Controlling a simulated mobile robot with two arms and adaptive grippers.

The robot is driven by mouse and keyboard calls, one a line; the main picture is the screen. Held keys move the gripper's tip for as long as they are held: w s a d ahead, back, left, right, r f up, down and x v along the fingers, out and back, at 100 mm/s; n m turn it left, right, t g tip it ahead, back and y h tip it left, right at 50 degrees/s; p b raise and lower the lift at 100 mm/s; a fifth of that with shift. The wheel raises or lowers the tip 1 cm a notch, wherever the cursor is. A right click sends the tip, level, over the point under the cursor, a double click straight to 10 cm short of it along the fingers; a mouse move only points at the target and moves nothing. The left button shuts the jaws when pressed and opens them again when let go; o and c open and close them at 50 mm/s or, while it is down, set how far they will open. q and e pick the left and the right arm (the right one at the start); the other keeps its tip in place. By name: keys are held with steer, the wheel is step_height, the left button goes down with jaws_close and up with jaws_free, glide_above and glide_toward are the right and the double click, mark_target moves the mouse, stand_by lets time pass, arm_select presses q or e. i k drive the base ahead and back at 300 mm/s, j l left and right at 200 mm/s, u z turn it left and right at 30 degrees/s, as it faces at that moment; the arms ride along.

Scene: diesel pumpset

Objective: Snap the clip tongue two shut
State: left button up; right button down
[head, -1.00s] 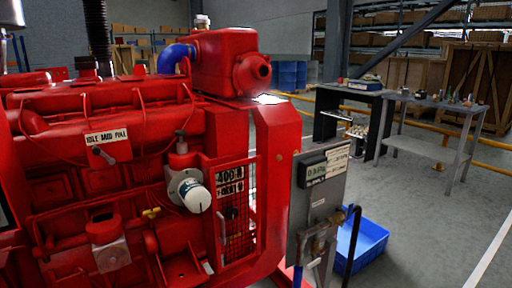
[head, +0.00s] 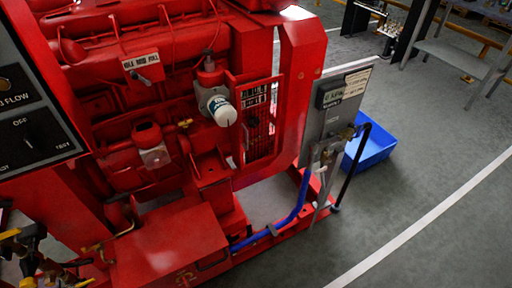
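The red diesel pumpset (head: 170,240) fills the left and middle of the head view. A red mesh guard (head: 257,125) is on its right side, beside a white filter (head: 222,110). A grey panel (head: 335,115) stands upright at its right end, with a dark box and small fittings on it. I cannot make out clip tongue two or tell whether it is open or shut.
A blue bin (head: 372,152) sits on the floor behind the grey panel. A dark control panel (head: 30,115) is at the left edge. A grey table (head: 455,55) stands at upper right; the right floor is clear.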

mark_target(249, 227)
steer(key=i+l+u, duration=0.15)
steer(key=l, duration=0.45)
steer(key=i+l+u, duration=0.2)
steer(key=l, duration=0.4)
steer(key=i+l+u, duration=0.15)
steer(key=l, duration=0.5)
steer(key=l+u, duration=0.15)
steer(key=l, duration=0.5)
steer(key=i, duration=0.05)
